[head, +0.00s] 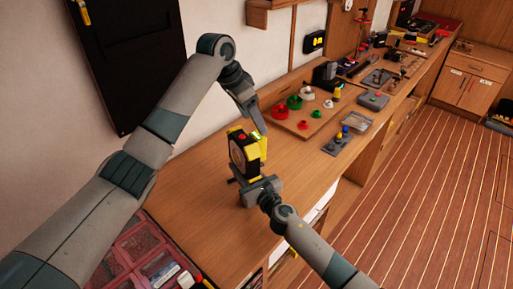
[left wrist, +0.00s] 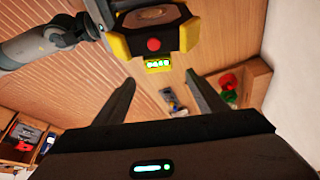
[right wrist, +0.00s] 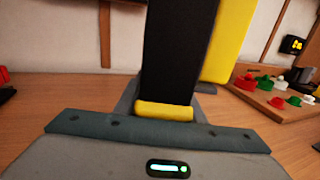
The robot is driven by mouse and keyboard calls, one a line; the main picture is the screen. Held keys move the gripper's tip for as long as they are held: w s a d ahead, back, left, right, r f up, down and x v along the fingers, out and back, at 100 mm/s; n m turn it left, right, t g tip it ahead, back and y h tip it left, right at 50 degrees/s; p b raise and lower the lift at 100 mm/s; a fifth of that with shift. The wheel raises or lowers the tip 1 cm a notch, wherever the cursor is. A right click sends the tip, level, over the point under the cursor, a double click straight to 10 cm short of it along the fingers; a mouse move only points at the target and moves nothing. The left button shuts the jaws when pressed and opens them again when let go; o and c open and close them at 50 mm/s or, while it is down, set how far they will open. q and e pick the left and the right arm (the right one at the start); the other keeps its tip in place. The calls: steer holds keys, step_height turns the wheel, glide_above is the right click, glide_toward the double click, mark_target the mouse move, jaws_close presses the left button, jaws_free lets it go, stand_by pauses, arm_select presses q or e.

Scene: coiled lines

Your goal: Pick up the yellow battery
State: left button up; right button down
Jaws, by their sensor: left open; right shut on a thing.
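A black and yellow device (head: 239,154) with a red button stands upright over the workbench. The yellow battery (head: 261,145), with green lights on its end, sits against the device's side; it also shows in the left wrist view (left wrist: 158,66). My right gripper (head: 256,183) is shut on the lower part of the device. My left gripper (head: 259,124) is open and empty, pointing down just above the battery. In the left wrist view the battery end appears between and beyond the fingertips.
The workbench (head: 200,165) is clear around the device. A board with red, green and white round parts (head: 294,102) lies behind it at right. A red compartment box (head: 140,255) is at the front left. A black panel (head: 125,55) hangs on the wall.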

arm_select(q)
steer(key=shift+x, duration=1.4)
steer(key=shift+x, duration=2.6)
steer(key=shift+s+a, duration=0.1)
steer(key=shift+s, duration=0.05)
steer(key=shift+c, duration=0.6)
steer(key=c, duration=1.2)
steer(key=shift+c, duration=0.2)
steer(key=shift+r, duration=0.1)
step_height(320, 180, up, 10)
steer(key=shift+f, duration=0.1)
